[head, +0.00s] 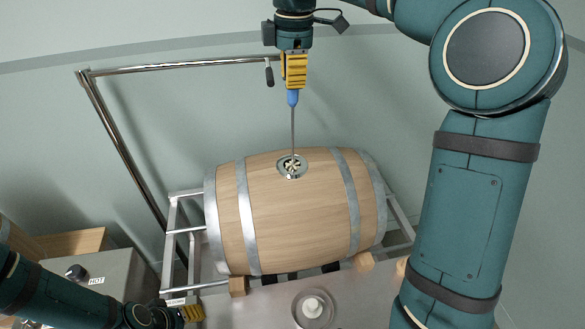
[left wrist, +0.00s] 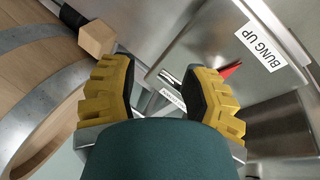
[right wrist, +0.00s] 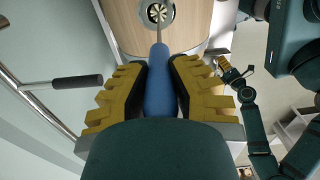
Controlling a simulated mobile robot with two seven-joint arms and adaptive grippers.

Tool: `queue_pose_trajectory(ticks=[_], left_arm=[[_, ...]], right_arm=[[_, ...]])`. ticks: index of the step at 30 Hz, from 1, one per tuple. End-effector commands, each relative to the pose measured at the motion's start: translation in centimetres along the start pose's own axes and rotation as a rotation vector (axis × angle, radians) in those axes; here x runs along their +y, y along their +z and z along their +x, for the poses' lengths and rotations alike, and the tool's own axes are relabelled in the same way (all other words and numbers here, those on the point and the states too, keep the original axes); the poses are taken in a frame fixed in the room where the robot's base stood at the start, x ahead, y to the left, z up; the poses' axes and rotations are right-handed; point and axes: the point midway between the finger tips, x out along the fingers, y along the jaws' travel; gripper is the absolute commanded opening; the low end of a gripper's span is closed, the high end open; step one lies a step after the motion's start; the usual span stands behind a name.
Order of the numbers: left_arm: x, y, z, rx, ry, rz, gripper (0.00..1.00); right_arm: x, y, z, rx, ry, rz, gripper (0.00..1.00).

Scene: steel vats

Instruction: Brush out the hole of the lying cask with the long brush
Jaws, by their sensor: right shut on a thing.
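The wooden cask (head: 320,225) lies on its side on a steel cradle, its hole (head: 292,166) facing up inside a bright metal ring. My right gripper (head: 293,85) is shut on the blue handle of the long brush (head: 293,125), which hangs down upright above the cask. The brush's pale bristle head is at the hole; how far in it sits I cannot tell. The right wrist view shows the blue handle (right wrist: 160,88) between the yellow fingers and the hole (right wrist: 157,12) beyond. My left gripper (left wrist: 160,90) is open and empty, low at the left beside the cask.
A chromed rail (head: 180,67) runs behind the cask at the left. A steel box with a "HOT" label (head: 97,280) stands at the lower left. A white bung-like piece in a round dish (head: 312,307) is in front of the cask. A "BUNG UP" label (left wrist: 262,47) shows near my left gripper.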

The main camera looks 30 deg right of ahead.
Motion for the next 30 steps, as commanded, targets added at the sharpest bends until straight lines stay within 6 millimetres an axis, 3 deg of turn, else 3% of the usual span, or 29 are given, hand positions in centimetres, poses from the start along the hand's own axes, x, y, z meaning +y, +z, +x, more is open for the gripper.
queue_pose_trajectory(ticks=[10, 20, 30], left_arm=[[0.1, -0.2, -0.1, 0.004, 0.000, 0.001, 0.46], [1.2, -0.8, -2.8, 0.009, 0.001, 0.003, 0.46], [0.9, -0.5, -2.2, 0.004, 0.000, 0.001, 0.46]], right_arm=[[0.0, 0.0, -0.2, 0.001, 0.001, 0.000, 0.00], [0.0, -0.1, -3.0, 0.001, 0.001, 0.000, 0.00], [0.0, -0.1, -5.3, 0.001, 0.002, 0.000, 0.00]])
